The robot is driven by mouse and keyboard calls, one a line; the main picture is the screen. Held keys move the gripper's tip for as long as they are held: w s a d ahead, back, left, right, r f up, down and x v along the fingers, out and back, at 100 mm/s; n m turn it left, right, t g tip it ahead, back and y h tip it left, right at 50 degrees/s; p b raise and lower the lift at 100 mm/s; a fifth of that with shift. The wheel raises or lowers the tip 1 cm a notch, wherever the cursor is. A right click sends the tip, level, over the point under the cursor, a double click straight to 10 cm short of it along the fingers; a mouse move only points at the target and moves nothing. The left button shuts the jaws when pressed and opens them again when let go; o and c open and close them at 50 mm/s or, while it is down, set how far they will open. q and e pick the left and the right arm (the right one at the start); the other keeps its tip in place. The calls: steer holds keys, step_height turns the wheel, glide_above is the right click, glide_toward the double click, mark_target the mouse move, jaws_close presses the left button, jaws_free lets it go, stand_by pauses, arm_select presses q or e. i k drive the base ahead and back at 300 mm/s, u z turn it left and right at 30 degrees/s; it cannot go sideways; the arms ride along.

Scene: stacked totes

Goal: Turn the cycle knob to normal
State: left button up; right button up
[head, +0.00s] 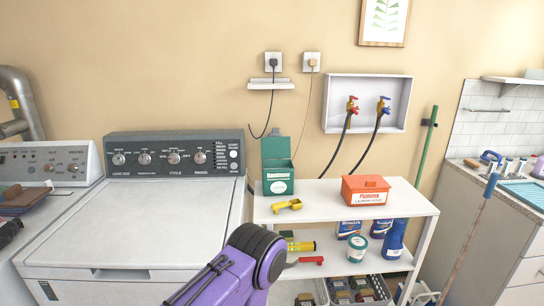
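The cycle knob (174,158) is a small round metallic knob on the dark control panel (150,140) of the white washer (140,220). It is the third knob from the left, with the label CYCLE under it. The marks around it and its pointer are too small to read. Nothing touches the knob. A purple and black link of one of my arms shows at the bottom middle, in front of the shelf and apart from the panel. Neither of my grippers is in view.
Other knobs flank the cycle knob, including the load size knob (118,159) and the rinses knob (199,158). The washer top is clear. A second machine (45,165) stands left. A white shelf (330,207) at right holds a green box (278,180) and an orange box (365,190).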

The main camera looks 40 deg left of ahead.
mark_target(173, 158)
steer(key=z, duration=1.45)
steer(key=k, duration=1.85)
steer(key=u, duration=1.2)
